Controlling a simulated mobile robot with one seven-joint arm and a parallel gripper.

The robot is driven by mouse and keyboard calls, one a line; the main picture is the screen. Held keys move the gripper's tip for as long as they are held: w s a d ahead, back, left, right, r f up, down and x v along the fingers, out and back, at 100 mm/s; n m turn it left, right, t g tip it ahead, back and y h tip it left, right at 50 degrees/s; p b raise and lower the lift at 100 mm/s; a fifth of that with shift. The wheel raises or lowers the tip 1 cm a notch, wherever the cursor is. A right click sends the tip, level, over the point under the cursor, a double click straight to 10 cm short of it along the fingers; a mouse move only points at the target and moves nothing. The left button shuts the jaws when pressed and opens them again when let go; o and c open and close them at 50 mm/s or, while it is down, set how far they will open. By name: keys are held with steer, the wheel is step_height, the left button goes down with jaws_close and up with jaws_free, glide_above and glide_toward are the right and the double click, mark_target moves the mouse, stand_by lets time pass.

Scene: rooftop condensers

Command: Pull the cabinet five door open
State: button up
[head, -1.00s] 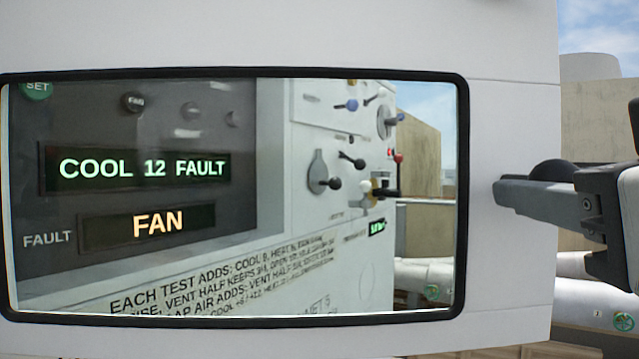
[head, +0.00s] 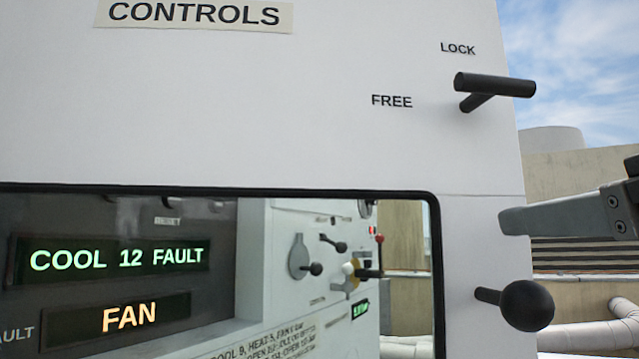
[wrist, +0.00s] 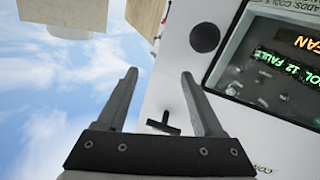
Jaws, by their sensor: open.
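The white cabinet door (head: 300,120), with a black-framed window and a "CONTROLS" label, appears shut. No cabinet number is readable. A black T-shaped latch handle (head: 495,85) stands at its upper right, its bar roughly level, near the words "LOCK" and "FREE". I cannot tell which it is set to. A black ball knob (head: 527,305) sticks out lower on the right edge. My gripper (head: 506,221) is between knob and latch in height, at the right. In the wrist view my gripper (wrist: 159,73) is open and empty, with the latch handle (wrist: 164,124) visible between its fingers and the knob (wrist: 205,38) beyond.
Through the window (head: 438,270) I see lit displays (head: 115,257) reading "COOL 12 FAULT" and "FAN", plus levers. Right of the door are a tan wall (head: 570,190) and pale pipes (head: 585,337). Open sky lies above them.

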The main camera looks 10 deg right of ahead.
steer(key=s+d+r+p, duration=0.1)
steer(key=s+d+r, duration=0.4)
steer(key=d, duration=0.1)
steer(key=shift+d, duration=0.2)
steer(key=shift+s, duration=0.1)
